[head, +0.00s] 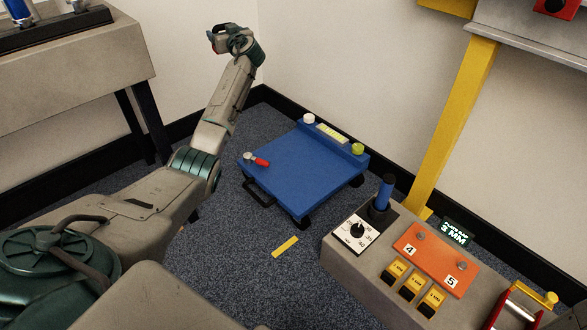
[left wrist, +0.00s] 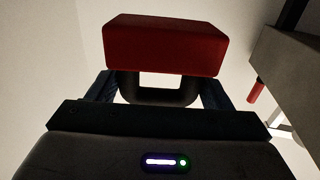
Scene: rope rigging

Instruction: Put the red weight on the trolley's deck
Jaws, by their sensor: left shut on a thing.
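The red weight (left wrist: 165,45) fills the upper middle of the left wrist view, a red block with a dark loop handle (left wrist: 158,90). My left gripper (left wrist: 158,92) is shut on that handle, with a finger at each side. In the head view my left gripper (head: 222,38) is raised high near the back wall, up and left of the trolley; the weight is mostly hidden there. The trolley's blue deck (head: 300,170) is low on the floor, bare in its middle and apart from the gripper. My right gripper is not in view.
A control console (head: 345,262) stands front right, below a yellow post (head: 455,130). A grey bench (head: 90,65) is at left. Carpet lies around the trolley.

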